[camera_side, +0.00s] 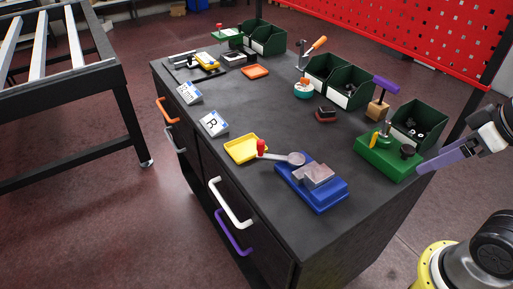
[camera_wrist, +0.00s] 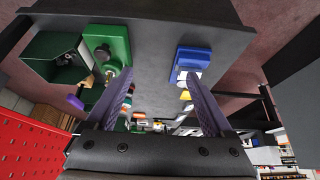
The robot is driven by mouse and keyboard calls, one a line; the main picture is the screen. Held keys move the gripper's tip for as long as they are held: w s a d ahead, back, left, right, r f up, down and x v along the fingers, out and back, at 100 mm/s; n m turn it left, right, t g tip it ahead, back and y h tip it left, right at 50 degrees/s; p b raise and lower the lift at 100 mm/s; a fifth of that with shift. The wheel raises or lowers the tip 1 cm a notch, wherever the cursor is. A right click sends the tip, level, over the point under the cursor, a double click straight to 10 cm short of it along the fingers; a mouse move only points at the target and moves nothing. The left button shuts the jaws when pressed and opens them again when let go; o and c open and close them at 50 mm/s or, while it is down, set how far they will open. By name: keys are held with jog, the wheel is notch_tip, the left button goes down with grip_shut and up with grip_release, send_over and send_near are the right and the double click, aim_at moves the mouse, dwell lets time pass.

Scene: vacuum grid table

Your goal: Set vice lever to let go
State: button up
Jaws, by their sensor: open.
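The vice (camera_side: 318,178) has a blue base and grey metal jaws and stands on the near part of the dark table. Its lever (camera_side: 278,156) is a grey arm with a red knob (camera_side: 261,147), pointing left toward the yellow tray. In the wrist view the vice (camera_wrist: 192,60) is at the upper right, partly hidden by a finger, and the lever is hard to make out. My gripper (camera_wrist: 158,75) is open and empty with its purple fingers apart. In the side view it (camera_side: 422,168) is at the right, beside the green fixture and away from the vice.
A green fixture (camera_side: 378,162) stands right of the vice. A yellow tray (camera_side: 240,152) lies left of the lever. Dark green bins (camera_side: 418,118) line the far edge before a red perforated panel (camera_side: 430,45). The table (camera_side: 215,95) is bare in its middle.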

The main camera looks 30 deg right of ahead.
jog(key=shift+c, duration=0.3)
jog(key=shift+s+f, duration=0.1)
jog(key=shift+c, duration=1.3)
jog(key=shift+n, duration=0.5)
jog(key=r, duration=0.1)
jog(key=w+r, duration=0.1)
jog(key=r, duration=0.1)
jog(key=w+r, duration=0.1)
jog(key=r, duration=0.1)
jog(key=shift+r, duration=0.25)
jog(key=shift+c, duration=0.7)
jog(key=w+a+r+n+g, duration=0.1)
jog(key=w+a+r+n, duration=0.15)
jog(key=w+r, duration=0.6)
jog(key=n+g, duration=0.3)
jog(key=g, duration=0.2)
send_over(261, 141)
notch_tip(261, 141, down, 15)
notch_tip(261, 141, down, 13)
jog(key=shift+w+f, duration=0.1)
